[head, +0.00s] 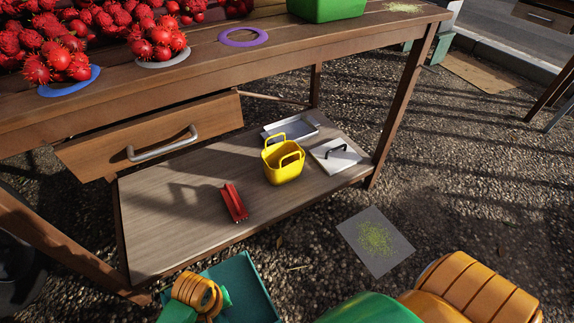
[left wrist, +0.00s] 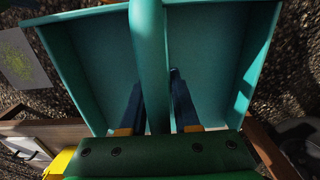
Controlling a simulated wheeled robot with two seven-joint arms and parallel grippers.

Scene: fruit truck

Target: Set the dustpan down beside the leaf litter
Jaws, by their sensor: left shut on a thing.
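The teal dustpan (head: 248,283) is at the bottom of the head view, low in front of the table. In the left wrist view the dustpan (left wrist: 210,60) fills most of the picture. My left gripper (left wrist: 155,80) is shut on its handle, with one dark finger on each side. The leaf litter (head: 374,238) is a patch of green bits on a grey square mat (head: 392,262) on the ground, to the right of the dustpan and apart from it. The litter also shows at the left wrist view's left edge (left wrist: 18,62). My right gripper is not seen.
The wooden table's lower shelf (head: 165,225) holds a yellow basket (head: 283,168), a red object (head: 233,203), a metal tray (head: 290,127) and a white board with a dark handle (head: 335,156). A drawer (head: 160,140) stands open. Gravel (head: 300,245) lies clear between dustpan and mat.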

